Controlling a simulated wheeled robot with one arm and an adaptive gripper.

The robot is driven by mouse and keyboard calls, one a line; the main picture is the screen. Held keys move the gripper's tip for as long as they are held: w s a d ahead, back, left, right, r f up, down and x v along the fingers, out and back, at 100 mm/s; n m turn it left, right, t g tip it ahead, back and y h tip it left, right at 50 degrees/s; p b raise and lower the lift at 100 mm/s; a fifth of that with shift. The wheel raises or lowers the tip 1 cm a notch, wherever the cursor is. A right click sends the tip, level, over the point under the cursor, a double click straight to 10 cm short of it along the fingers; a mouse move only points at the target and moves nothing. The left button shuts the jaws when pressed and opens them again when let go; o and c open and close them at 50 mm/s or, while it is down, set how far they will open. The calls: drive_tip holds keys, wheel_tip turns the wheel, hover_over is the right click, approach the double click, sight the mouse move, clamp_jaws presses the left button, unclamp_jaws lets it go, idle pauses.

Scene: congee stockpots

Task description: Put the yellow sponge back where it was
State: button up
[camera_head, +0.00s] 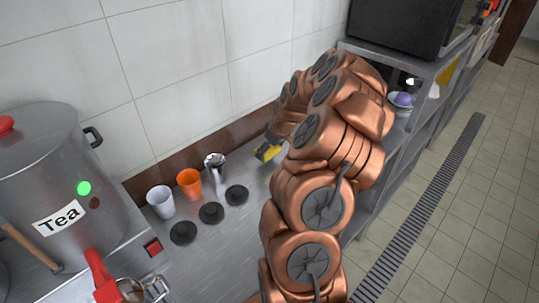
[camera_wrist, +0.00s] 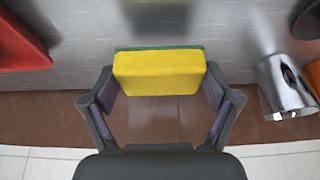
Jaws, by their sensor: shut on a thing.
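The yellow sponge (camera_wrist: 158,73) with a thin green layer sits between the two fingers of my gripper (camera_wrist: 160,80) in the wrist view. The fingers touch its left and right sides, so the gripper is shut on it. In the head view the sponge (camera_head: 267,152) shows as a small yellow patch at the end of my arm, over the steel counter (camera_head: 225,240) near the wall. My arm hides part of the gripper and the counter behind it. I cannot tell whether the sponge touches the counter.
A metal cup (camera_head: 215,166), an orange cup (camera_head: 189,183) and a white cup (camera_head: 160,201) stand left of the sponge, with black discs (camera_head: 211,213) before them. A tea pot (camera_head: 45,170) is far left. A red thing (camera_wrist: 22,45) lies left in the wrist view.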

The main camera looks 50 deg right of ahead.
sight(270, 156)
wheel_tip(270, 156, down, 2)
drive_tip(key=shift+f+p, duration=0.15)
drive_tip(key=shift+p, duration=0.65)
drive_tip(key=shift+f, duration=0.4)
drive_tip(key=shift+f, duration=0.2)
drive_tip(key=o, duration=0.9)
drive_tip(key=shift+c, duration=0.2)
drive_tip(key=shift+r, duration=0.1)
